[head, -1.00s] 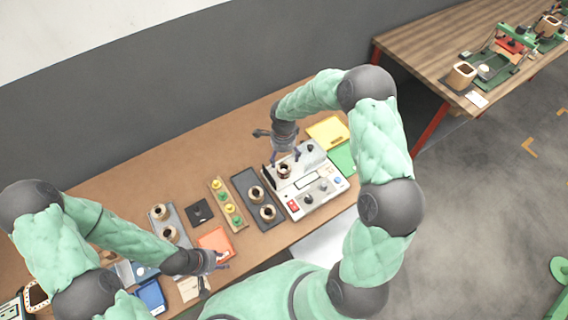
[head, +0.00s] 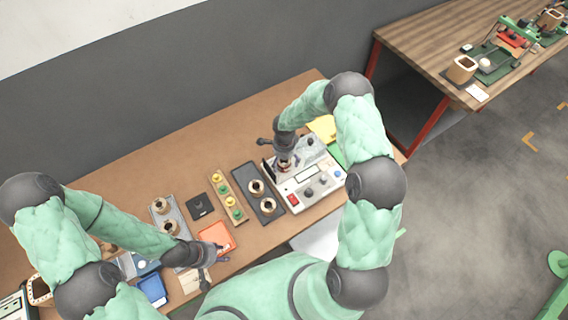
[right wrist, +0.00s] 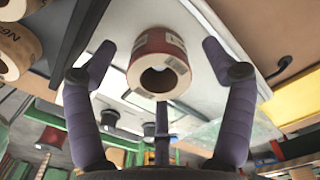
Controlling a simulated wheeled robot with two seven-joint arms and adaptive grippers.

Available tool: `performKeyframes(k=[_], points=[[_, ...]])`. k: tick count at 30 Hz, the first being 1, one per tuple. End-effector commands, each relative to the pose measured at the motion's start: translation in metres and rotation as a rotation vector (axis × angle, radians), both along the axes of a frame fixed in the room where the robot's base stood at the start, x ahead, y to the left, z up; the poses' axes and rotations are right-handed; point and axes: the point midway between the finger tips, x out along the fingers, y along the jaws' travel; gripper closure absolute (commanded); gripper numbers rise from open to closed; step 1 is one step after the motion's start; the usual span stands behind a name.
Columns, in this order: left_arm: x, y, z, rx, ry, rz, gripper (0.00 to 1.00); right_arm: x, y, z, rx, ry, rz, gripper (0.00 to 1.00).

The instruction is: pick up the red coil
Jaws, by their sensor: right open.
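The red coil (right wrist: 158,62), with a red side, a pale end and a dark round hole, stands on the light top of the tester box (head: 312,200). In the right wrist view it sits between the spread fingers of my right gripper (right wrist: 159,48), with a gap on each side. In the head view my right gripper (head: 285,163) is over the tester's left part and mostly hides the coil. My left gripper (head: 218,253) hangs by the orange tray (head: 222,233); its fingers are too small to read.
A dark tray (head: 243,177) with two coils lies just left of the tester. Further left are a strip of yellow and green pieces (head: 224,195) and a grey tray with more coils (head: 185,225). A yellow tray (head: 322,127) lies behind the tester. The brown table's back is clear.

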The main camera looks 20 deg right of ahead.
Motion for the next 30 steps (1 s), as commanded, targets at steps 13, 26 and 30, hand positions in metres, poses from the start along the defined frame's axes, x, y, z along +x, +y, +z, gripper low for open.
performKeyframes(k=[13,26,30], points=[[0.000,0.000,0.000,0.000,0.000,0.000,0.60,0.000,0.000,0.000,0.000,0.000,0.000,0.84],[0.000,0.000,0.000,0.000,0.000,0.000,0.60,0.001,0.000,0.005,0.000,-0.001,0.000,0.85],[0.000,0.000,0.000,0.000,0.000,0.000,0.60,0.001,0.000,0.017,0.000,-0.002,-0.001,0.85]])
